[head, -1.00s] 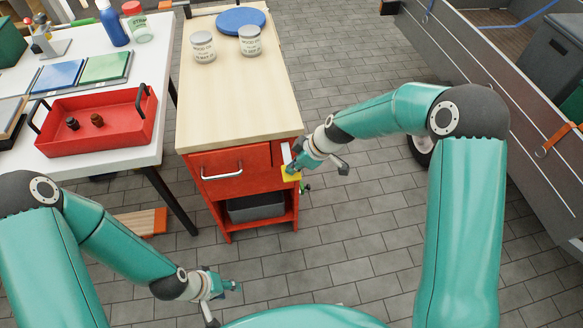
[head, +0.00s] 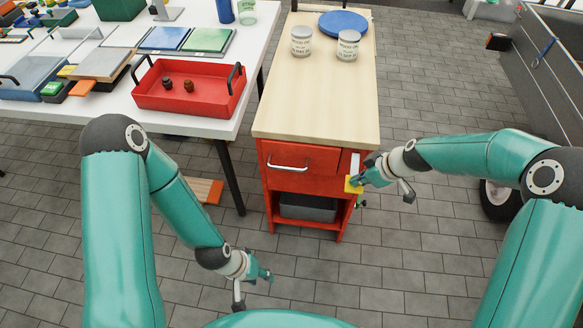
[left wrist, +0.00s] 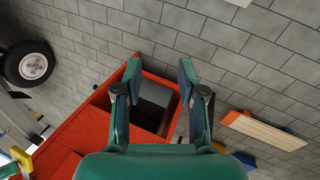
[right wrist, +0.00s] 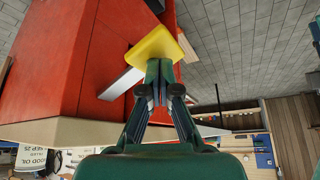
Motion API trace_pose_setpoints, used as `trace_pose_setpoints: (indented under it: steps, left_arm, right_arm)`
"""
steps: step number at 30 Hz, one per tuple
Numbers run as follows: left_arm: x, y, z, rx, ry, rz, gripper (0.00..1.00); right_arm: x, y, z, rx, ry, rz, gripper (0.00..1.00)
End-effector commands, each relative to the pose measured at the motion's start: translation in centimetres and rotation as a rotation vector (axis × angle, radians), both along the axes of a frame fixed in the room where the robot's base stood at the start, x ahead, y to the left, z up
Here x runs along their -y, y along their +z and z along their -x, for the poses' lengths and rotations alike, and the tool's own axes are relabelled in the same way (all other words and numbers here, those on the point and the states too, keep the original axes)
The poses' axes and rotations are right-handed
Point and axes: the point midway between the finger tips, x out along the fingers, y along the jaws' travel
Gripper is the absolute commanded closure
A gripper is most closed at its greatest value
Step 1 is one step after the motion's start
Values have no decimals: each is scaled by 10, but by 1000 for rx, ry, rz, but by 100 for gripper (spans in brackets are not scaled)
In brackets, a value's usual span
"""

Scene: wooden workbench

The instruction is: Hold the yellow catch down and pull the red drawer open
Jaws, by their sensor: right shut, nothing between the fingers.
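The red drawer (head: 300,160) with its silver handle (head: 288,164) sits shut at the top of the red cabinet. The yellow catch (head: 352,186) is on a pale bar at the cabinet's front right corner; it also shows in the right wrist view (right wrist: 155,45). My right gripper (head: 360,180) is shut and empty, with its fingertips (right wrist: 160,66) at the yellow catch, seemingly touching it. Whether the catch is pressed down is unclear. My left gripper (head: 266,274) is open and empty, low in front of the cabinet and apart from the handle; its spread fingers (left wrist: 160,72) show in the left wrist view.
Two cans (head: 347,45) and a blue disc (head: 343,24) stand on the cabinet's wooden top (head: 320,100). A grey bin (head: 308,207) sits in the open shelf below the drawer. A white table (head: 215,122) with a red tray (head: 210,103) is at left. Floor before the cabinet is clear.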

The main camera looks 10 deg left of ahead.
Motion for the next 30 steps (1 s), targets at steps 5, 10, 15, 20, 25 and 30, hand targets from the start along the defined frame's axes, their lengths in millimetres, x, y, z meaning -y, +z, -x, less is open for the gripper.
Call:
trace_pose_setpoints:
  steps: [5,10,15,20,25,30]
  left_arm:
    - [0,1,0,-5,17,1,50]
    - [-3,0,-12,-1,164,0,50]
    - [-20,3,-53,65,545,4,50]
    - [-43,22,-111,214,995,75,50]
    - [-49,73,-175,442,1370,274,50]
    - [-19,125,-207,600,1437,443,50]
  right_arm:
    - [0,-1,0,-1,0,0,100]
    - [0,-1,0,-1,0,0,100]
    - [0,-1,0,-1,0,0,100]
    - [0,-1,0,-1,0,0,100]
    - [0,-1,0,-1,0,0,100]
    - [0,-1,0,-1,0,0,100]
